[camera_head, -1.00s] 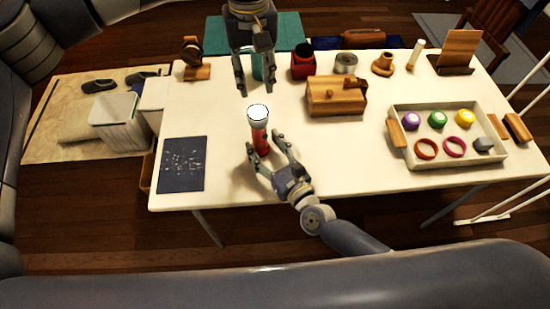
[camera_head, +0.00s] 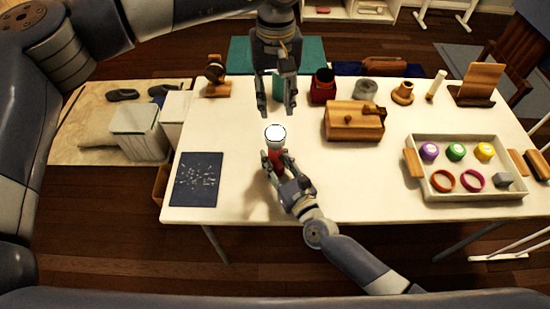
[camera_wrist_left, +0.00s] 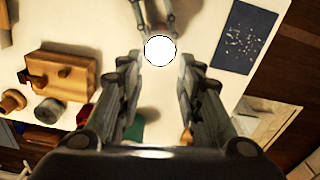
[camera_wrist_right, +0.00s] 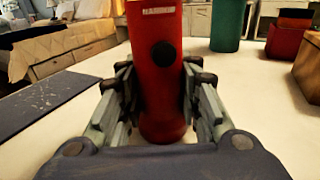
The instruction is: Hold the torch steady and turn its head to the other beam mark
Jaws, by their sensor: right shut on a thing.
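The torch (camera_head: 275,143) stands upright near the front middle of the white table, with a red body and a pale, white-topped head. In the right wrist view its red body (camera_wrist_right: 155,60) shows a dark round button and a small label. My right gripper (camera_head: 276,165) is shut on the red body low down. My left gripper (camera_head: 277,112) points down, open and empty, above and slightly behind the head. In the left wrist view the round white top (camera_wrist_left: 160,50) lies between and beyond the open fingers. No beam marks can be read.
A dark speckled mat (camera_head: 196,180) lies left of the torch. A wooden box (camera_head: 353,122) stands to the right, and a white tray (camera_head: 470,190) of coloured things lies farther right. A green container (camera_head: 278,86) and a red container (camera_head: 323,86) stand behind.

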